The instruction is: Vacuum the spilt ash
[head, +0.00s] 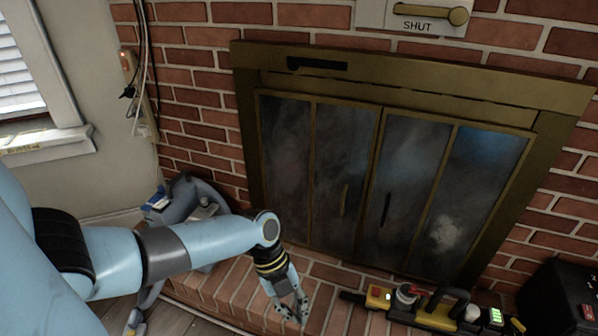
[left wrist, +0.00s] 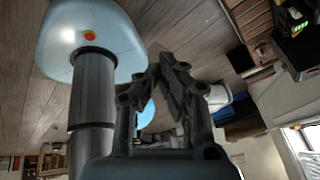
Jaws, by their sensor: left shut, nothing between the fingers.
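My left gripper (head: 291,307) is over the front of the brick hearth, left of the yellow and black items, with its fingers shut and empty. Its closed fingers (left wrist: 172,82) also show in the left wrist view, with nothing between them. I cannot make out spilt ash on the hearth. A pale grey smudge (head: 446,235) shows on or behind the right glass pane. A yellow and black device (head: 437,312) with a black handle lies on the hearth; I cannot tell if it is a vacuum. My right gripper is not in view.
The brass-framed fireplace doors (head: 345,190) are shut. A "SHUT" plate with a brass lever (head: 432,16) is above. A grey and blue object (head: 188,198) stands left, partly behind my left arm. A black box (head: 562,300) stands right. Bare brick (head: 225,290) lies left of my gripper.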

